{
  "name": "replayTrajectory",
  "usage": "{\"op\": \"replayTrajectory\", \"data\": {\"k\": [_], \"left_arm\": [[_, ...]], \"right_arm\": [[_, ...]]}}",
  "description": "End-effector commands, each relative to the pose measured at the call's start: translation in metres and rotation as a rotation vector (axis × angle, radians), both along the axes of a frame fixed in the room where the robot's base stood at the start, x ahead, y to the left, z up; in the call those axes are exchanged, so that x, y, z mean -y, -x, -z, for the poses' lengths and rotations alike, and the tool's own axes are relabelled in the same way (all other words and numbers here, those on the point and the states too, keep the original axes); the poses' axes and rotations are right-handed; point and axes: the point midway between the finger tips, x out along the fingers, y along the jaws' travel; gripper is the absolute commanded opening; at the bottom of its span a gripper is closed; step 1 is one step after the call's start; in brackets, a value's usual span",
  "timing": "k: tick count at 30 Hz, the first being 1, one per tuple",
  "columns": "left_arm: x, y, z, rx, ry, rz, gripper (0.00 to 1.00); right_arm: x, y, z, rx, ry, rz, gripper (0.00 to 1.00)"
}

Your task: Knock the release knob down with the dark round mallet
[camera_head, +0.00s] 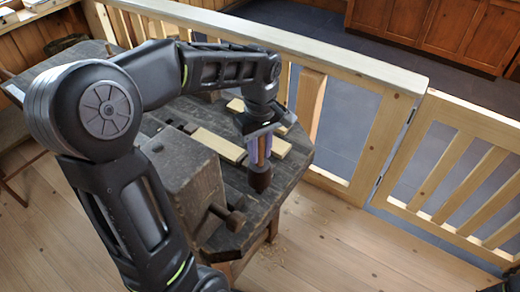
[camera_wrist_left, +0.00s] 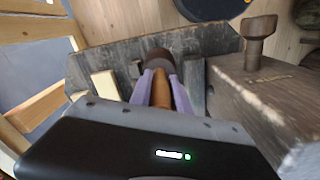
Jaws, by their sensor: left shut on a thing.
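My left gripper (camera_head: 262,150) is shut on the brown handle of the dark round mallet. The mallet's dark head (camera_head: 260,180) hangs below the purple fingers, above the near right part of the bench top. In the left wrist view the gripper (camera_wrist_left: 166,85) points at the bench, with the mallet's head (camera_wrist_left: 158,58) beyond the fingertips. A turned wooden knob (camera_head: 234,219) sticks out from the heavy block on the bench; it also shows in the left wrist view (camera_wrist_left: 261,32). The mallet is apart from this knob. I cannot tell whether it is the release knob.
The dark workbench (camera_head: 290,185) carries the heavy wooden block (camera_head: 185,180) and pale wood strips (camera_head: 218,144). A wooden railing (camera_head: 340,75) runs behind, with a gate (camera_head: 460,180) at right.

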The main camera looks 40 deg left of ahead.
Motion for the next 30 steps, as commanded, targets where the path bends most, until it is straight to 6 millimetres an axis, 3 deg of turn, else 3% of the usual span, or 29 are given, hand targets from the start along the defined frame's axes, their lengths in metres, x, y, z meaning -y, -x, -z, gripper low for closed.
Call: {"op": "replayTrajectory", "data": {"k": [6, 11, 20, 30], "left_arm": [[0.0, 0.0, -0.026, 0.003, -0.001, 0.0, 0.0], [0.0, 0.0, -0.032, 0.002, 0.0, 0.0, 0.0], [0.0, 0.0, -0.029, 0.002, 0.0, 0.0, 0.0], [0.0, 0.0, 0.005, 0.002, 0.0, 0.0, 0.0]], "right_arm": [[0.0, 0.0, -0.02, 0.0, 0.0, 0.0, 0.52], [0.0, 0.0, -0.023, 0.0, 0.0, 0.0, 0.52], [0.0, 0.0, -0.021, 0.0, 0.0, 0.0, 0.52], [0.0, 0.0, 0.007, 0.0, 0.0, 0.0, 0.52]]}}
